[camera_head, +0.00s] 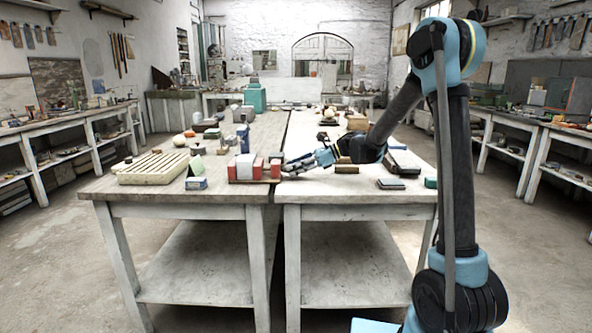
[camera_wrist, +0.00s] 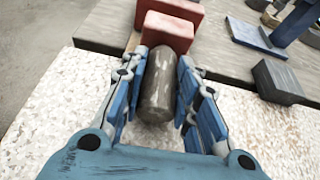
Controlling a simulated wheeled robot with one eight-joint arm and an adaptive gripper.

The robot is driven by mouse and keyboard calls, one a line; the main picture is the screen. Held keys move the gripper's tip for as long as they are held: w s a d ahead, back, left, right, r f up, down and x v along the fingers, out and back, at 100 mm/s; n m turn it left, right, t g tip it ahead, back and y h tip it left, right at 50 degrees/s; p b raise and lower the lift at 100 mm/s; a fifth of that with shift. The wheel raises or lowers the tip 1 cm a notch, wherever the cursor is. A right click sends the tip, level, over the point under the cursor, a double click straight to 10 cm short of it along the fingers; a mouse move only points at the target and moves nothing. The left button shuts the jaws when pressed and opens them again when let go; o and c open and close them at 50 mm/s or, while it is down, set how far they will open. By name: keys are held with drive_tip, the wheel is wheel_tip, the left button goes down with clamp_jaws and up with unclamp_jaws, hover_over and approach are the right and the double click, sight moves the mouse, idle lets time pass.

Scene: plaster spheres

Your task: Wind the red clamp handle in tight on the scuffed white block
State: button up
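The clamp (camera_head: 254,180) stands at the front of the left table, near the seam, with red upright pieces. The white block (camera_head: 245,167) stands between two of them; its scuffs are too small to see. In the wrist view, a grey-brown, round-ended handle (camera_wrist: 158,85) points toward me from the red pieces (camera_wrist: 166,29); the handle itself does not look red. My gripper (camera_head: 318,158) reaches in from the right. Its fingers (camera_wrist: 160,72) lie on both sides of the handle, very near it. I cannot tell whether they touch it. The white block is not visible in the wrist view.
A brown block (camera_head: 346,169) and a dark flat box (camera_head: 390,184) lie to the right. A dark block (camera_wrist: 278,80) is right of my fingers. The near right tabletop is mostly clear.

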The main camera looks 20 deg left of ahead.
drive_tip(key=shift+w, duration=0.1)
idle(0.3)
drive_tip(key=m+g, duration=0.2)
drive_tip(key=m, duration=0.1)
drive_tip(key=m+g, duration=0.1)
drive_tip(key=shift+w+a, duration=0.1)
drive_tip(key=shift+w, duration=0.15)
drive_tip(key=m+g, duration=0.1)
drive_tip(key=m, duration=0.1)
drive_tip(key=m+g, duration=0.1)
drive_tip(key=m, duration=0.1)
drive_tip(key=shift+w+f+m+g, duration=0.15)
drive_tip(key=shift+m+g, duration=0.15)
idle(0.4)
drive_tip(key=o, duration=1.1)
